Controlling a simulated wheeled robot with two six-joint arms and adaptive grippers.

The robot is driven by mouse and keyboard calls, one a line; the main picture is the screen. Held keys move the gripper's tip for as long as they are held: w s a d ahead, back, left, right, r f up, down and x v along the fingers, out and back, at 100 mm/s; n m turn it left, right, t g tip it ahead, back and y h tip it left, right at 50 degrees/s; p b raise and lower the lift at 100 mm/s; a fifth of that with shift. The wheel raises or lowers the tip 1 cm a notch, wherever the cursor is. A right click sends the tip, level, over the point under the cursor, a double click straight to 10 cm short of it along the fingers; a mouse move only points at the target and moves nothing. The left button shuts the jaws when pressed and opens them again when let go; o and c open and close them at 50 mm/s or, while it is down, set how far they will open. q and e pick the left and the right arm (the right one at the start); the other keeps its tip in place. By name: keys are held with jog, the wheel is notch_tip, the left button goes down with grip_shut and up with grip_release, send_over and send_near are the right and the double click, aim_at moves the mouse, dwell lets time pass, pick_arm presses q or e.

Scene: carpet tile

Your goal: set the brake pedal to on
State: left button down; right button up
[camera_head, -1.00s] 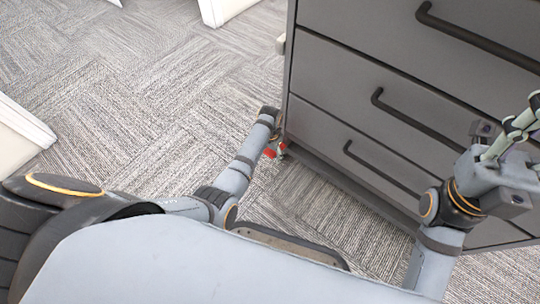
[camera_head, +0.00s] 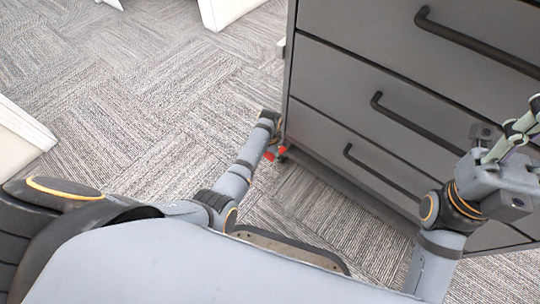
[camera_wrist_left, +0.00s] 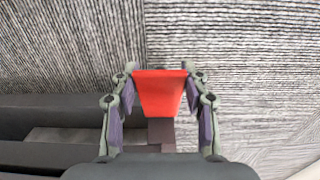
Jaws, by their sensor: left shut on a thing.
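The red brake pedal (camera_wrist_left: 160,92) shows in the left wrist view between the two fingers of my left gripper (camera_wrist_left: 160,80). The gripper is shut on it, a finger at each side. A dark stem runs from the pedal toward the dark cabinet base. In the head view, small red parts show beside my left gripper (camera_head: 276,153), low at the cabinet's near left corner; the wrist hides much there. My right gripper (camera_head: 520,135) is raised at the right edge, in front of the drawers and away from the pedal. Its fingers are partly cut off, so its opening is unclear.
A grey cabinet (camera_head: 350,70) with dark bar handles on its drawers fills the right side. The carpet (camera_head: 150,110) is open to its left. White furniture pieces (camera_head: 20,135) stand at the left edge and at the top.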

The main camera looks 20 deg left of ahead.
pick_arm(q)
jog(key=shift+s+t+p, duration=0.2)
jog(key=shift+t+p, duration=0.1)
jog(key=shift+p, duration=0.3)
jog(key=shift+s+a+f+t+h+p, duration=0.15)
jog(key=shift+f+t+h+p, duration=0.25)
jog(key=shift+p, duration=0.6)
jog(key=shift+f+t+p, duration=0.35)
jog(key=shift+t, duration=0.15)
jog(key=shift+f+t, duration=0.4)
jog(key=shift+f, duration=0.05)
jog(key=f+t, duration=0.1)
jog(key=f+t+h, duration=0.1)
jog(key=f+t, duration=0.1)
jog(key=shift+w+f+h+b, duration=0.2)
jog(key=shift+w+h+b, duration=0.1)
jog(key=shift+b, duration=0.05)
jog(key=shift+f, duration=0.15)
